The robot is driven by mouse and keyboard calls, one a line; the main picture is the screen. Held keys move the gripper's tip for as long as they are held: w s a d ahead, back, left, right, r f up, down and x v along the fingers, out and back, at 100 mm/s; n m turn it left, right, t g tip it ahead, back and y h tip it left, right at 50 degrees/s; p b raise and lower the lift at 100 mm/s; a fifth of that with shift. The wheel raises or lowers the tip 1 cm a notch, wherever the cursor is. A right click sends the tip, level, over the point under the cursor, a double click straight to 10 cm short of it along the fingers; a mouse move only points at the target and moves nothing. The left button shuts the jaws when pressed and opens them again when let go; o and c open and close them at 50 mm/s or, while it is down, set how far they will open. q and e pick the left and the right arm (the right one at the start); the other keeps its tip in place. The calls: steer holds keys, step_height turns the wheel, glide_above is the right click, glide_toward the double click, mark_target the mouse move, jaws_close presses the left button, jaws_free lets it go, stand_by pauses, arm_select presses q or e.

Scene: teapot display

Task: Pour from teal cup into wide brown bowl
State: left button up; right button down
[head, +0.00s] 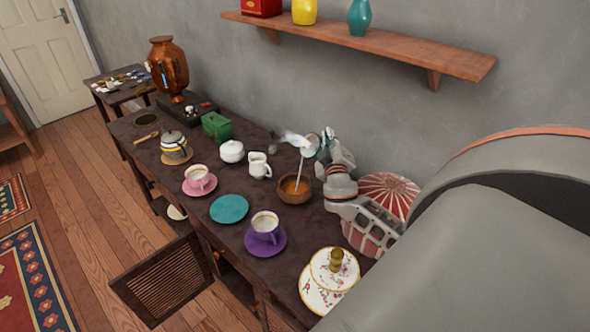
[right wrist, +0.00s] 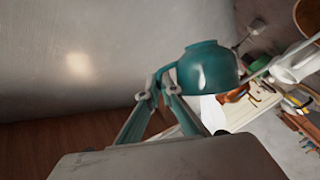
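My right gripper (head: 327,150) is shut on the teal cup (head: 312,147), holding it tilted above the wide brown bowl (head: 296,197). A thin pale stream runs from the cup down into the bowl, and a white wisp shows beside the cup. The bowl stands upright on the dark table. In the right wrist view the gripper's fingers (right wrist: 161,88) close at the side of the teal cup (right wrist: 208,68), by its handle; the exact grip is partly hidden. My left gripper is not in view.
A teal saucer (head: 229,208) lies empty. A purple cup and saucer (head: 265,240), a white creamer (head: 259,165) and a white sugar bowl (head: 232,151) stand near the bowl. A red-and-white striped object (head: 388,190) is behind my right arm. A wall shelf (head: 370,45) hangs above.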

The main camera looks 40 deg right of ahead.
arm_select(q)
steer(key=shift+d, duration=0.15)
arm_select(e)
steer(key=shift+a, duration=0.1)
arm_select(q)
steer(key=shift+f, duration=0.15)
arm_select(e)
steer(key=shift+w+a+r+n+t, duration=0.1)
steer(key=shift+a+r+n+t, duration=0.2)
steer(key=shift+n, duration=0.2)
arm_select(q)
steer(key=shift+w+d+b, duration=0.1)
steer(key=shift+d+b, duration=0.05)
steer(key=shift+b, duration=0.3)
arm_select(e)
steer(key=shift+a+r+n+h, duration=0.2)
steer(key=shift+a+n+h, duration=0.1)
steer(key=shift+n+h, duration=0.1)
arm_select(q)
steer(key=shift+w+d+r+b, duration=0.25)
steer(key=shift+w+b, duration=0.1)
steer(key=shift+b, duration=0.1)
arm_select(e)
steer(key=shift+w+a+f+n+t, duration=0.1)
steer(key=shift+a+f+n+t, duration=0.05)
steer(key=shift+a+n+t, duration=0.15)
